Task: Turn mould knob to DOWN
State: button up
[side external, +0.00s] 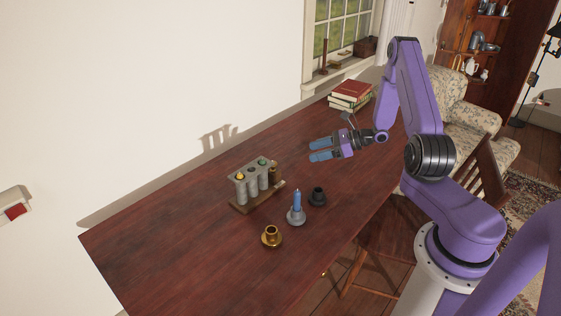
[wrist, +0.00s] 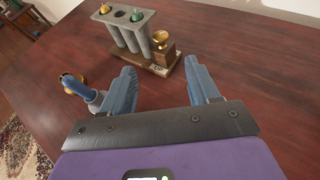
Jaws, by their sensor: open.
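The candle mould (side external: 252,186) is a row of grey tubes on a wooden base, left of the table's middle. It also shows at the top of the wrist view (wrist: 128,36). Its brass knob (wrist: 160,40) sits on a wooden block at the right end of the mould, beyond my fingertips. A small label (wrist: 158,70) on the base below the knob appears to read UP. My gripper (side external: 316,150) is open and empty above the table, to the right of the mould and apart from it. In the wrist view its two blue fingers (wrist: 162,80) point toward the knob end.
Books (side external: 350,95) are stacked at the far end by the window. The table between gripper and mould looks clear.

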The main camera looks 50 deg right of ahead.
aim_at(275, 162)
jog(key=x, duration=1.3)
jog(key=shift+w+a+r, duration=0.1)
jog(key=shift+c, duration=0.2)
jog(key=c, duration=1)
